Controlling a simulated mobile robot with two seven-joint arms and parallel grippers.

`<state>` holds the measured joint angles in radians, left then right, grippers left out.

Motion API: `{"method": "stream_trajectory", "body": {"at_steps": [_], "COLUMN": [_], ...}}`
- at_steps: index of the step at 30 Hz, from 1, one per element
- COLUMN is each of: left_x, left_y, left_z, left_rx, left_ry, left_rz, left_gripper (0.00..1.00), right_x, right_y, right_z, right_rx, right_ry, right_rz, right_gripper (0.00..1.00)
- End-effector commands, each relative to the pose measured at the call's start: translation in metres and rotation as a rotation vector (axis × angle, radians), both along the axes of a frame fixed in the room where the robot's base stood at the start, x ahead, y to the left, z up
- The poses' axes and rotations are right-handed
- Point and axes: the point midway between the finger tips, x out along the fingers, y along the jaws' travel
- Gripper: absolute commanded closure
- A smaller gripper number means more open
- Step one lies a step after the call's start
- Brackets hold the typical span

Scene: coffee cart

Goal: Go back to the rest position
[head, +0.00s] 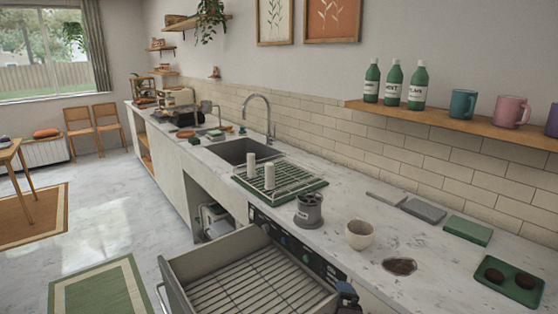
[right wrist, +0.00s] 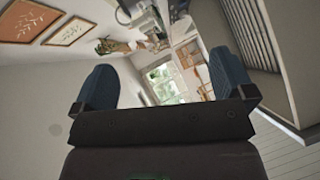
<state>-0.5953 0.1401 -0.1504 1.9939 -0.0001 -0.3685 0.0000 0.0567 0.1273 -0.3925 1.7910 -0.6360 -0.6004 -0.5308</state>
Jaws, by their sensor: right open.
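My right gripper (right wrist: 161,80) is open in the right wrist view, with its two blue fingers spread wide and nothing between them. Beyond the fingers the room appears turned on its side. In the head view a small dark blue part, apparently my right gripper (head: 347,290), shows at the bottom edge near the front right corner of the open drawer. My left gripper is in neither view.
An open drawer (head: 172,272) with a wire rack juts out below the marble counter (head: 330,247).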

Motion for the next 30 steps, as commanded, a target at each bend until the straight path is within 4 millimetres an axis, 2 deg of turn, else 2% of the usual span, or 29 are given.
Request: {"method": "stream_trajectory", "body": {"at_steps": [3, 6, 9, 12, 18, 21, 25, 30], "left_x": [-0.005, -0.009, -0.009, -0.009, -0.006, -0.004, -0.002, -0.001], "left_y": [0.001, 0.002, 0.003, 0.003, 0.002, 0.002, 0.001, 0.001], "left_z": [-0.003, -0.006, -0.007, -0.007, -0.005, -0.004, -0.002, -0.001], "left_rx": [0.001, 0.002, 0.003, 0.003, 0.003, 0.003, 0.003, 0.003], "left_ry": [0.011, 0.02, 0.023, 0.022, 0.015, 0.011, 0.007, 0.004], "left_rz": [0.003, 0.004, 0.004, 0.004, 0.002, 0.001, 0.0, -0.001], "left_gripper": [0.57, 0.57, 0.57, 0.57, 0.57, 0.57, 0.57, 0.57], "right_x": [-0.029, -0.061, -0.095, -0.131, -0.202, -0.228, -0.244, -0.247], "right_y": [-0.019, -0.041, -0.065, -0.089, -0.13, -0.139, -0.141, -0.142], "right_z": [-0.02, -0.037, -0.054, -0.072, -0.109, -0.124, -0.133, -0.135], "right_rx": [0.406, 0.738, 0.977, 1.113, 1.146, 1.133, 1.126, 1.123], "right_ry": [0.058, 0.105, 0.142, 0.17, 0.231, 0.262, 0.284, 0.29], "right_rz": [-0.044, -0.108, -0.186, -0.264, -0.413, -0.462, -0.488, -0.492], "right_gripper": [0.0, 0.0, 0.0, 0.0, 0.0, 0.0, 0.0, 0.0]}}
